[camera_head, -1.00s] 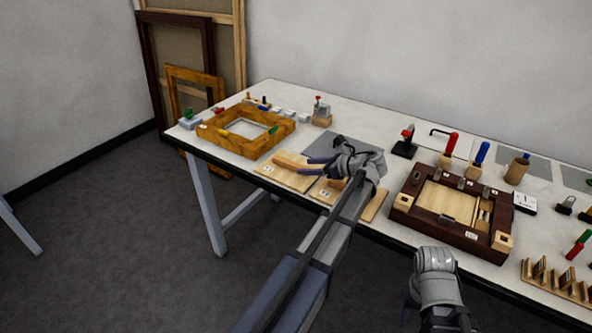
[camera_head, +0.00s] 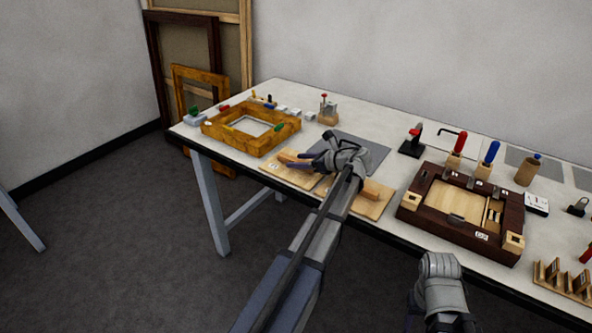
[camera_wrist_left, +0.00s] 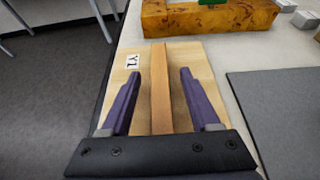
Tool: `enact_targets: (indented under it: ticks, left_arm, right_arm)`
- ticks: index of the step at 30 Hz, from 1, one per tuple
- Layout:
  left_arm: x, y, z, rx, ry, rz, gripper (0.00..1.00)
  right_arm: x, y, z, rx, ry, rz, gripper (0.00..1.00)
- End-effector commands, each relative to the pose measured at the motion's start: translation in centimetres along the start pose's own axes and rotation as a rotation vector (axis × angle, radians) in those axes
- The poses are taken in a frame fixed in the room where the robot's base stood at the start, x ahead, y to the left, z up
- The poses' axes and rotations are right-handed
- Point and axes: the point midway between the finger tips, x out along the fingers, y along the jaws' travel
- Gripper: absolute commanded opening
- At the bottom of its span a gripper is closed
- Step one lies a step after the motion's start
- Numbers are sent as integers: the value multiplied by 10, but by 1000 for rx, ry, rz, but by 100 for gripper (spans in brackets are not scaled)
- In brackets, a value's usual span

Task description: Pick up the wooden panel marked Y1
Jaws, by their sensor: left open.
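The wooden panel marked Y1 (camera_wrist_left: 205,72) lies flat near the table's front edge. It is pale wood with a raised wooden bar (camera_wrist_left: 161,85) along its middle and a white Y1 label at its upper left in the left wrist view. The panel also shows in the head view (camera_head: 288,175), partly hidden by my gripper. My left gripper (camera_head: 295,161) is open above it. In the left wrist view its purple fingers (camera_wrist_left: 156,82) are on either side of the bar, with gaps to it. My right arm shows at the bottom; its fingers do not show.
A second pale panel (camera_head: 368,207) lies to the right, partly under my left arm. A dark wooden frame (camera_head: 412,210) with clamps is at right.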

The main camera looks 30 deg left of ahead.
Motion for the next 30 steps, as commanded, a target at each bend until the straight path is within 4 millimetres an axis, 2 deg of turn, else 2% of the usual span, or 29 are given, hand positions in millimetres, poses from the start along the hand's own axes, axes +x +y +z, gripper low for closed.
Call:
enact_targets:
  ticks: [1, 3, 10, 26, 30]
  left_arm:
    - [9, 0, -2, 0, 0, 2, 62]
    - [15, 0, -2, 0, 0, 1, 62]
    - [15, 0, 0, 0, 0, 0, 61]
    - [15, 0, 0, 0, 0, 0, 2]
    - [15, 0, 0, 0, 0, 0, 0]
  right_arm:
    - [6, 0, 0, 0, 0, 0, 50]
    - [7, -1, 0, 0, 0, 0, 50]
    - [6, 0, 0, 0, 0, 0, 50]
    - [6, 0, 0, 0, 0, 0, 50]
    - [6, -1, 0, 0, 0, 0, 50]
